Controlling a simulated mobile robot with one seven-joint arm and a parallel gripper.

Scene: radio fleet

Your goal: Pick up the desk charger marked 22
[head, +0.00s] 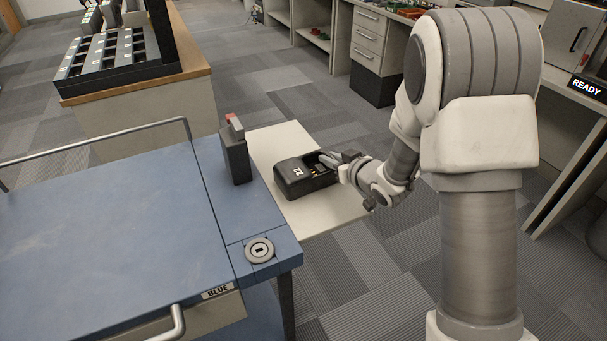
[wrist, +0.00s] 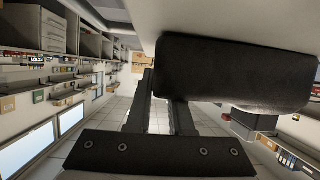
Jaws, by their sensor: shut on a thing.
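The desk charger marked 22 (head: 295,180) is a black block with a white number on its front face, at the pale side shelf beside the blue cart. I cannot tell whether it touches the shelf. My gripper (head: 335,160) reaches it from the right and is shut on its right part. In the wrist view the charger (wrist: 235,72) is a large dark block beyond the fingers. My gripper's fingers (wrist: 160,100) meet its left end there, and the charger hides part of the grip.
The blue cart top (head: 90,215) has a black radio-like unit (head: 235,158) upright near the shelf and a round socket (head: 259,250) at its corner. The pale shelf (head: 335,207) is otherwise bare. A slotted rack (head: 110,55) stands at the back left. Open carpet lies beyond.

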